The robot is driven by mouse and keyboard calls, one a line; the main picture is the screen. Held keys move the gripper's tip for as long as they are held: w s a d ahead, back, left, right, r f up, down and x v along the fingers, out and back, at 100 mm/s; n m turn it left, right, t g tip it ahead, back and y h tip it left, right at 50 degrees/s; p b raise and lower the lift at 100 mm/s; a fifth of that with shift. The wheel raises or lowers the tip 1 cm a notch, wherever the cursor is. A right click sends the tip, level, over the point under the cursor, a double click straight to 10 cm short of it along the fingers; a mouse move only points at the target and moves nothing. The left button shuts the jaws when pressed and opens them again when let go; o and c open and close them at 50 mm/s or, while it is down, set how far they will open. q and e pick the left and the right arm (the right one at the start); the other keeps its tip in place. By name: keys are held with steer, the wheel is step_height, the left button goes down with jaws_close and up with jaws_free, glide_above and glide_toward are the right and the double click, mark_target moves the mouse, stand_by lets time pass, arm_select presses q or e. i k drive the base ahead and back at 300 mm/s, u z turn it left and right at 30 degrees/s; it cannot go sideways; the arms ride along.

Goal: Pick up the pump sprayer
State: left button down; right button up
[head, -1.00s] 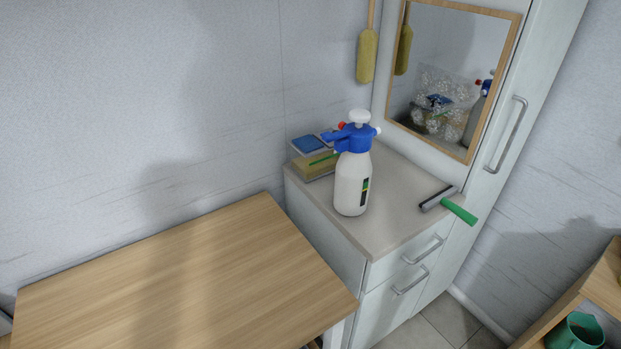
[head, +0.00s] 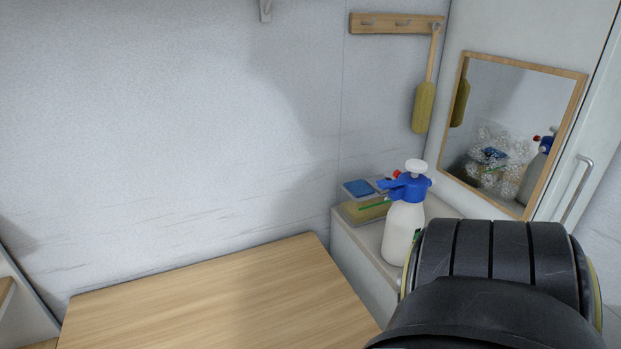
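The pump sprayer (head: 402,226) has a white bottle, a blue head and a white pump knob. It stands upright on the pale cabinet top, right of the wooden table. Its lower right side is hidden behind a black link of my arm, which comes in from the bottom right. Neither gripper shows in the head view. I cannot tell from this view whether the arm touches the sprayer.
A tray of sponges (head: 360,207) sits behind the sprayer against the wall. A framed mirror (head: 513,133) is at the right, and a yellow brush (head: 424,107) hangs from a wooden hook rail (head: 390,23). The wooden table (head: 225,300) is bare.

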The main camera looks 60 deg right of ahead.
mark_target(406, 219)
steer(key=u, duration=0.75)
steer(key=k, duration=1.35)
steer(key=z, duration=0.55)
